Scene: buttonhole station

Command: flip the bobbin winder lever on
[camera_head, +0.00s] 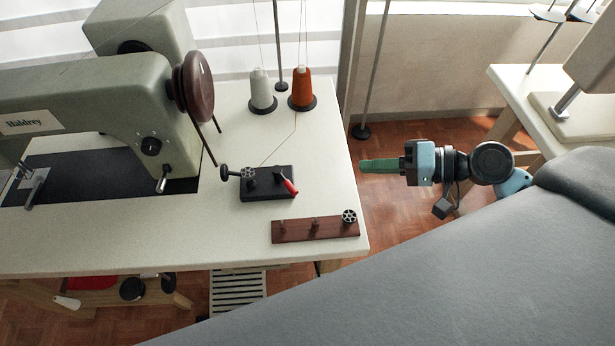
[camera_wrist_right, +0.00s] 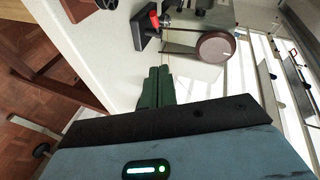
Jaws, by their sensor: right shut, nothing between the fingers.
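The bobbin winder (camera_head: 266,184) is a small black base on the white table, right of the sewing machine. Its red-tipped lever (camera_head: 289,185) leans at the base's right side. In the right wrist view the winder (camera_wrist_right: 144,29) shows at the top, with the red lever tip (camera_wrist_right: 154,18). My right gripper (camera_head: 362,165) has green fingers held together, with nothing between them. It is off the table's right edge, pointing left, apart from the winder. Its fingers (camera_wrist_right: 157,86) also show in the right wrist view. My left gripper is not in view.
A wooden rack (camera_head: 315,230) with pegs and one bobbin lies near the table's front right. A white thread cone (camera_head: 261,90) and an orange thread cone (camera_head: 302,88) stand behind the winder. The sewing machine's handwheel (camera_head: 195,86) is to the left. The table's bare top (camera_head: 335,175) lies between gripper and winder.

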